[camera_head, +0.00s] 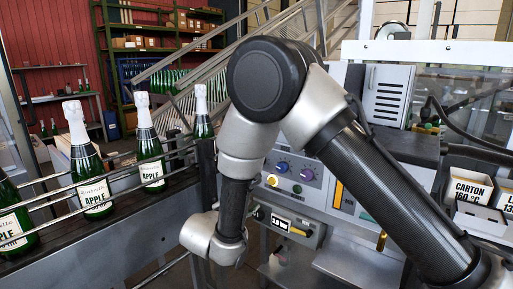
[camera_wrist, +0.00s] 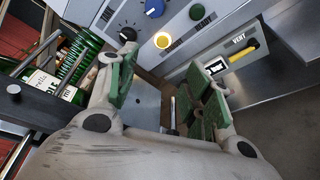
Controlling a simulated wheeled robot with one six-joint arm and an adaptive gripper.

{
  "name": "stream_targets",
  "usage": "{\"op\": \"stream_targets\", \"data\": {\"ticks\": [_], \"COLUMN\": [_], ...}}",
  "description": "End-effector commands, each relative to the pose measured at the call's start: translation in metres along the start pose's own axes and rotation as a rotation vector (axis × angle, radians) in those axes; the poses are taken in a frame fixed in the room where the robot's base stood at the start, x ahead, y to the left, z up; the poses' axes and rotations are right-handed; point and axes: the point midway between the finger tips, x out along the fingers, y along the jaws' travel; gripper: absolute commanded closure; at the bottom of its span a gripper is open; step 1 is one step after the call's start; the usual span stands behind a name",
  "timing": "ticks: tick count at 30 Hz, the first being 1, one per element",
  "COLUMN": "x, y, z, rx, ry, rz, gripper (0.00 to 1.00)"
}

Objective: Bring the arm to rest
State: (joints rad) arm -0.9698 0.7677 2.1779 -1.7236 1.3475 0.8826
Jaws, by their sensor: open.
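My arm (camera_head: 385,190) rises from the lower right, bends at a dark elbow cap and comes down to a grey wrist joint. My gripper (camera_wrist: 165,88) shows in the wrist view with its two green-padded fingers spread apart and nothing between them. It cannot be made out in the head view. The control panel (camera_head: 293,168) with blue, green and yellow knobs stands behind the arm in the head view. In the wrist view its yellow button (camera_wrist: 162,40) and blue knob (camera_wrist: 154,8) lie beyond the fingertips.
Several green bottles with white foil tops, such as this bottle (camera_head: 148,150), stand on the conveyor (camera_head: 100,245) behind rails at left. Carton boxes (camera_head: 468,188) sit at right.

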Motion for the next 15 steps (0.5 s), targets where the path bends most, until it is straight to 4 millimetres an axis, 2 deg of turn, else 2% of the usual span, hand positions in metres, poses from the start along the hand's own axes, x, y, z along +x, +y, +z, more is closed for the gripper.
{"op": "stream_targets", "data": {"ticks": [5,8,11,15], "x": [0.006,0.006,0.006,0.002], "y": [-0.034,-0.047,-0.056,-0.068], "z": [0.033,0.065,0.105,0.175], "rx": [-0.105,-0.139,-0.142,-0.080], "ry": [-0.087,-0.145,-0.204,-0.279], "rz": [-0.147,-0.262,-0.397,-0.635], "gripper": [0.50,0.50,0.50,0.50]}}
